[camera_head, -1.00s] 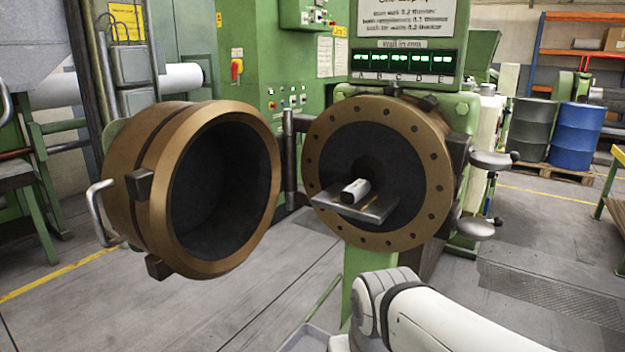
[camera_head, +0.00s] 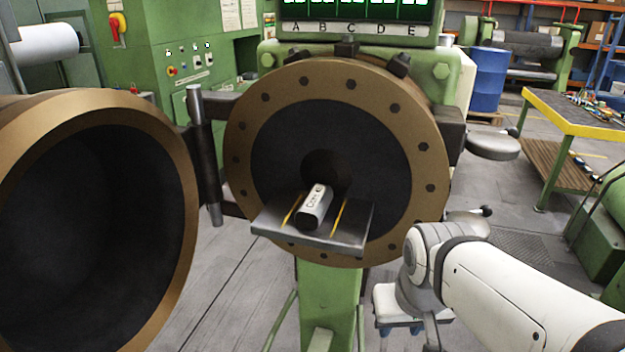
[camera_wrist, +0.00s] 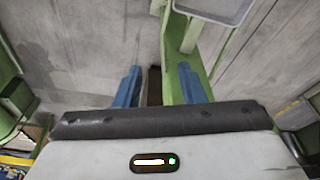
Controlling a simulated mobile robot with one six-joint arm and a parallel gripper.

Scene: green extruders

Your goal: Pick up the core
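The shelf juts out from the dark opening of the round brown-rimmed extruder face. My gripper (camera_head: 400,328) is below and to the right of the shelf in the head view, pointing down, apart from the core. In the wrist view its two blue fingers (camera_wrist: 159,85) stand wide apart, with nothing held between them. The core is not visible in the wrist view.
The big round extruder door (camera_head: 165,125) is swung open at the left. The green support post (camera_head: 330,300) stands below the shelf, left of my gripper. A handle (camera_head: 492,146) juts from the right side. A yellow-edged table (camera_head: 572,112) stands at far right. The floor between is clear.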

